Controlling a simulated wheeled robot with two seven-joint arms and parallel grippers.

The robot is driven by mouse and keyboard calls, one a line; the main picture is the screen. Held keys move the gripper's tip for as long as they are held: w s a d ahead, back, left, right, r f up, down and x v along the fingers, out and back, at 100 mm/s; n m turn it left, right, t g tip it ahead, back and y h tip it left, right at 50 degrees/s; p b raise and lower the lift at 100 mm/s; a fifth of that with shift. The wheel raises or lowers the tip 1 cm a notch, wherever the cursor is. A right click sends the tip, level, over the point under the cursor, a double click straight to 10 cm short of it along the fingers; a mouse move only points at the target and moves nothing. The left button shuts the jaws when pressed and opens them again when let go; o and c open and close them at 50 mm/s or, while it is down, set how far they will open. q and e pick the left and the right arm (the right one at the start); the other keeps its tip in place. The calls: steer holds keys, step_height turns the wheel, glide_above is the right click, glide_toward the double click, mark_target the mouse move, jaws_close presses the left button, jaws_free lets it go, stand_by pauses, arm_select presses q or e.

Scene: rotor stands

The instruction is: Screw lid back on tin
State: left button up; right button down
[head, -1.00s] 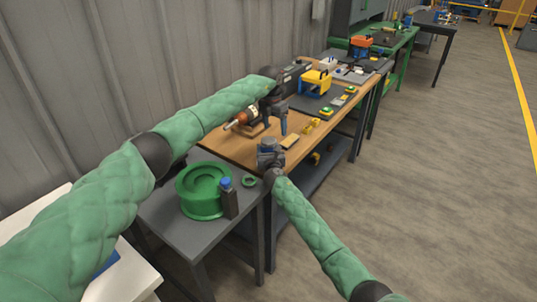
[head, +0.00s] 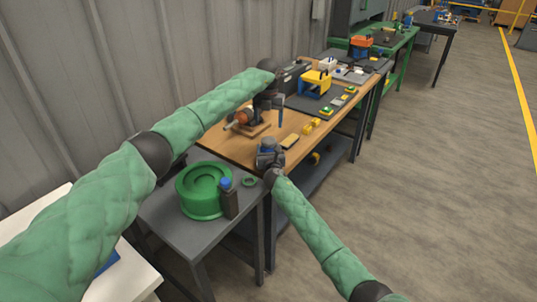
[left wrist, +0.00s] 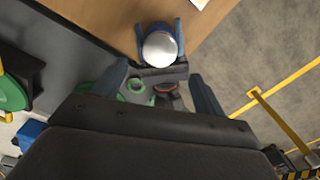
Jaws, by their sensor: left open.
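My left gripper (head: 277,108) hangs above the wooden bench, its fingers down, open and empty. In the left wrist view its two blue fingers (left wrist: 162,88) stand wide apart. My right gripper (head: 268,148) is low over the bench's near corner. In the left wrist view its blue fingers (left wrist: 160,38) stand on both sides of a round, shiny pale top, which I take to be the tin (left wrist: 160,49). My left gripper is above and apart from it. I cannot tell whether the lid is on the tin, and no separate lid shows clearly.
The wooden bench (head: 228,149) bears a motor-like part on a stand (head: 247,121), a tan block (head: 290,141) and yellow pieces (head: 312,124). A grey table (head: 165,214) at front left holds a big green ring-shaped part (head: 200,192), a dark blue-capped bottle (head: 228,197) and a green ring (head: 249,181).

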mark_target(268, 140)
arm_select(q)
steer(key=shift+f, duration=0.1)
steer(key=shift+f, duration=3.95)
steer(key=c, duration=1)
steer(key=o, duration=1.2)
steer(key=shift+r, duration=0.1)
step_height(268, 140, up, 12)
steer(key=shift+f, duration=0.1)
